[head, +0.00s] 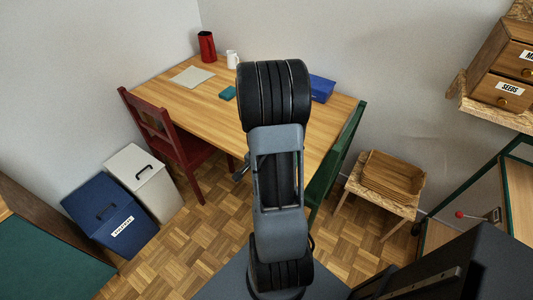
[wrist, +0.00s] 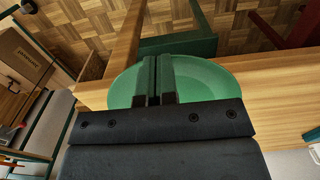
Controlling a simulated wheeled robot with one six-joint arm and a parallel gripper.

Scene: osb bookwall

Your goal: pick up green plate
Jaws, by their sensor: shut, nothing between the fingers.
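The green plate (wrist: 205,82) is a round, shallow dish near the edge of the wooden table in the wrist view. My gripper (wrist: 154,62) is shut and empty, its dark green-tinted fingers showing in front of the plate's middle-left part. I cannot tell whether the fingertips touch the plate or are above it. The plate's near side is hidden behind my gripper body. In the head view my arm covers the middle of the table, and I do not see the plate or the fingers there.
The wooden table (head: 202,101) holds a red jug (head: 206,46), a white mug (head: 232,60), a pale mat (head: 191,77), a small teal item (head: 228,93) and a blue box (head: 321,88). A green chair (head: 330,165) and a dark red chair (head: 170,135) stand at its sides.

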